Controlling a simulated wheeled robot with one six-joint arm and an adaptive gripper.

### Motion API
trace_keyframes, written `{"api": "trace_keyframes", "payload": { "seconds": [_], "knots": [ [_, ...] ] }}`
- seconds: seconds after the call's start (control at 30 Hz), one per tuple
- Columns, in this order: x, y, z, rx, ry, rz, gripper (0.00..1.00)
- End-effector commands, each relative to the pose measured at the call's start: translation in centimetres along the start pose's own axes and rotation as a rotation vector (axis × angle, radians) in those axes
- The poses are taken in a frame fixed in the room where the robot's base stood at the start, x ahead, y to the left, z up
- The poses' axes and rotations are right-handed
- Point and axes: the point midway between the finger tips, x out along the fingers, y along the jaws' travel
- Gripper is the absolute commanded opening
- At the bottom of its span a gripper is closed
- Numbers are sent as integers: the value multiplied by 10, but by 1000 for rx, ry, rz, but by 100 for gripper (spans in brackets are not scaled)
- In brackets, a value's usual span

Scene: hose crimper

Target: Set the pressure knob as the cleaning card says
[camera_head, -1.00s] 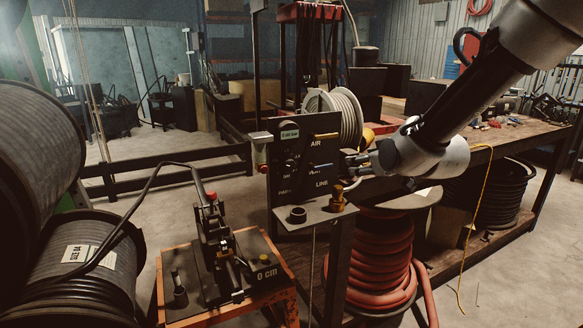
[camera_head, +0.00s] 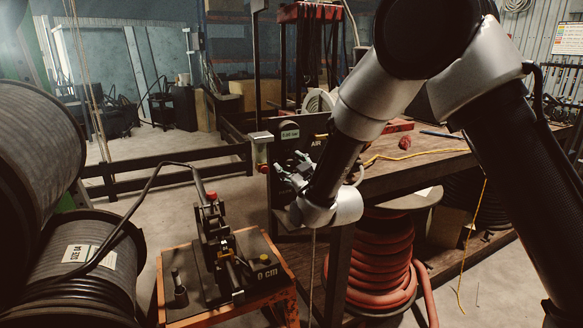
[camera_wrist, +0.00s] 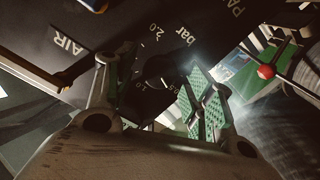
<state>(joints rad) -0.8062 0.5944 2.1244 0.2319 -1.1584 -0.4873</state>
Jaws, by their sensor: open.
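The pressure knob (camera_wrist: 158,72) is a dark shape in the wrist view, among dial marks such as 1.0 and 2.0 and the word "bar". Its setting is unclear. My gripper (camera_head: 287,172) is in front of the panel, fingers spread. In the wrist view my gripper (camera_wrist: 155,85) has a finger on each side of the knob area; I cannot tell whether either touches it. No cleaning card is legible.
Black hose reels (camera_head: 95,262) fill the left. A red hose coil (camera_head: 370,260) lies under the workbench. A wall chart (camera_head: 570,38) hangs at upper right, unreadable.

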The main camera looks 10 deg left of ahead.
Motion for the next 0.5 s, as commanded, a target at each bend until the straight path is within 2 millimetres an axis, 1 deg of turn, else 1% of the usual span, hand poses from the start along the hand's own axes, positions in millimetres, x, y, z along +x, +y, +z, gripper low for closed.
{"api": "trace_keyframes", "payload": {
  "seconds": [0.1,0.3,0.37,0.5],
  "knots": [
    [5,0,0,0,0,0,53],
    [5,0,0,0,0,0,53],
    [5,0,0,0,0,0,44],
    [5,0,0,0,0,0,19]
  ]
}}
